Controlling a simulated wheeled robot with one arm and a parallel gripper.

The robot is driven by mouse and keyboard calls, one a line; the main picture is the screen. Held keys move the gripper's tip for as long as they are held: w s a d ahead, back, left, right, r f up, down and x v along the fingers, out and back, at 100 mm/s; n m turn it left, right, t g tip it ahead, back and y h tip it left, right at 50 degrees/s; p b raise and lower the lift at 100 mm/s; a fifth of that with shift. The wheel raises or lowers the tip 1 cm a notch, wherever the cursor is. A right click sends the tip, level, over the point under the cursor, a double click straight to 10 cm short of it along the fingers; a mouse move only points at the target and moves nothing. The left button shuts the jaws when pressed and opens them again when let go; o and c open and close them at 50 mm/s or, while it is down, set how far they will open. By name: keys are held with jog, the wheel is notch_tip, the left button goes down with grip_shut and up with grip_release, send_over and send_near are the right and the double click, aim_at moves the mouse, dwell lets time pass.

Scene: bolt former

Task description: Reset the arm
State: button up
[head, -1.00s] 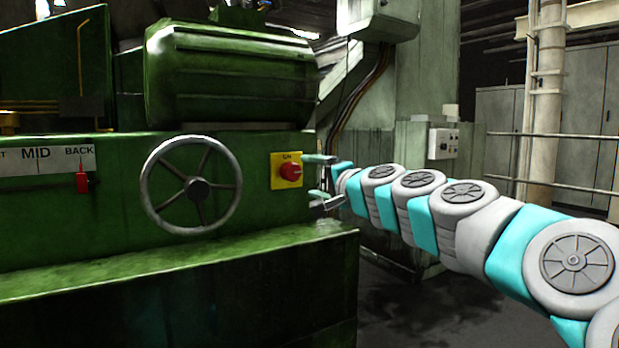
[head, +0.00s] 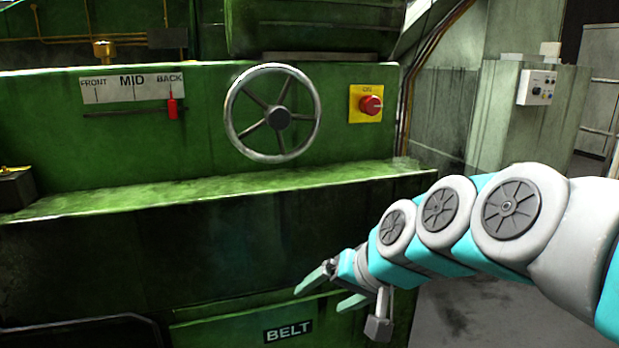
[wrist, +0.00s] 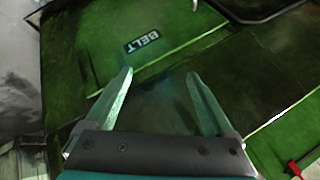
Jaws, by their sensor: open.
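My gripper (head: 333,290) hangs low in front of the green machine, left of my bent arm in the head view. Its two fingers are spread apart with nothing between them. In the wrist view my gripper (wrist: 160,85) is also open and empty, with the green panel marked BELT (wrist: 145,40) beyond the fingers. The BELT panel (head: 288,331) shows at the bottom of the head view, below the gripper.
The green machine (head: 200,110) carries a handwheel (head: 279,117), a red knob on a yellow plate (head: 370,104) and a red slider pointer (head: 172,107) near BACK. A ledge (head: 240,187) juts out below them.

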jog(key=s+d+f+g+h, duration=0.2)
jog(key=s+d+f, duration=0.2)
jog(key=s, duration=0.4)
jog(key=s+d+f+g+h, duration=0.1)
jog(key=s+d+f+g, duration=0.2)
jog(key=s, duration=0.5)
jog(key=s+d+f+n+g+h, duration=0.1)
jog(key=s+d+f+g+h, duration=0.1)
jog(key=s+d+f, duration=0.3)
notch_tip(320, 180, down, 2)
jog(key=s, duration=0.3)
jog(key=shift+f+h, duration=0.25)
jog(key=shift+h, duration=0.05)
jog(key=shift+w, duration=0.1)
jog(key=shift+c, duration=0.3)
